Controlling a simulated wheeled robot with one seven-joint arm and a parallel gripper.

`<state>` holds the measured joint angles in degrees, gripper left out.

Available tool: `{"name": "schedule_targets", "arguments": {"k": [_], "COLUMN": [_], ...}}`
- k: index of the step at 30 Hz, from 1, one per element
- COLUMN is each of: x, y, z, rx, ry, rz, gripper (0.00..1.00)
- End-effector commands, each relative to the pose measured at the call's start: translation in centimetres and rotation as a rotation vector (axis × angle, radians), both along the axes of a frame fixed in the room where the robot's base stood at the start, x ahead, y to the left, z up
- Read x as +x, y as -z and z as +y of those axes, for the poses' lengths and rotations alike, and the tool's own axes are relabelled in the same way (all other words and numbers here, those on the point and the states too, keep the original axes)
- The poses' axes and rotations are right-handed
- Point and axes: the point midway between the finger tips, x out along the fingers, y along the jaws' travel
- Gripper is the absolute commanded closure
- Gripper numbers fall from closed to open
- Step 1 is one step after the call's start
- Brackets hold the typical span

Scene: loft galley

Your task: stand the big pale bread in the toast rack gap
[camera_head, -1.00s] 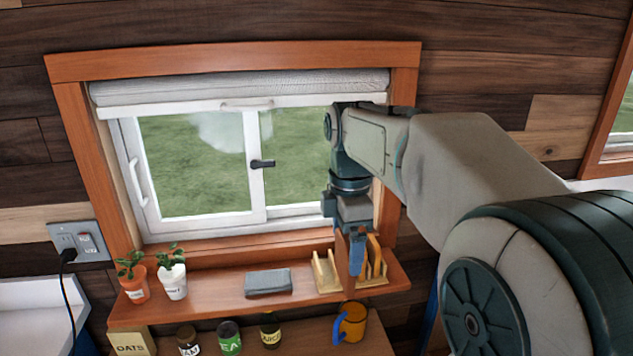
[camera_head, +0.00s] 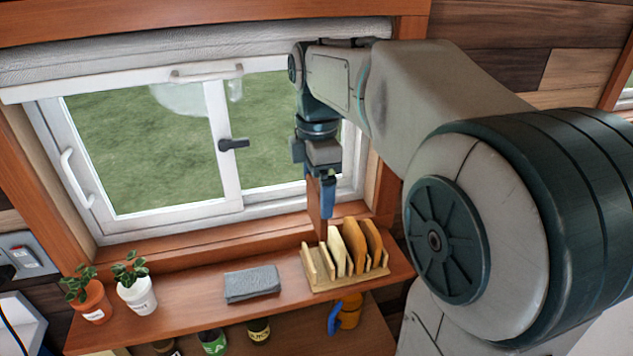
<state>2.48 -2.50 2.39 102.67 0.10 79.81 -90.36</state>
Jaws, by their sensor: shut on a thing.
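The wooden toast rack (camera_head: 352,282) stands at the right of the shelf under the window. Several upright pieces show in it; the tan slices (camera_head: 355,243) toward its right look like bread, and a paler piece (camera_head: 335,250) stands left of them. Its left end looks emptier, with low dividers. My gripper (camera_head: 327,205) is shut on a thin reddish-brown slab (camera_head: 315,208), seen nearly edge-on and upright. The slab hangs over the rack's left-back part, its lower edge near the divider tops. I cannot tell whether it touches the rack, or whether it is the big pale bread.
A folded grey cloth (camera_head: 252,284) lies left of the rack, with bare shelf (camera_head: 195,300) around it. Two potted plants, one in a white pot (camera_head: 138,296), stand further left. The window (camera_head: 150,150) is close behind. An orange mug (camera_head: 349,311) and several jars are below.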

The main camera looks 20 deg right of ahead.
Motion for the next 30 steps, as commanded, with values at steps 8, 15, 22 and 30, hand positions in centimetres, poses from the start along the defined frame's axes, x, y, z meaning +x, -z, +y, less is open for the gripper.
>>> {"name": "schedule_targets", "arguments": {"k": [8, 15, 22, 30], "x": [0.0, 0.0, 0.0, 0.0], "y": [0.6, 2.3, 4.1, 6.3], "z": [-0.3, -0.3, -0.3, -0.3], "rx": [0.001, 0.001, 0.001, 0.001], "ry": [0.003, 0.004, 0.004, 0.004], "rz": [0.001, 0.001, 0.002, 0.001], "gripper": [0.35, 0.35, 0.35, 0.35]}}
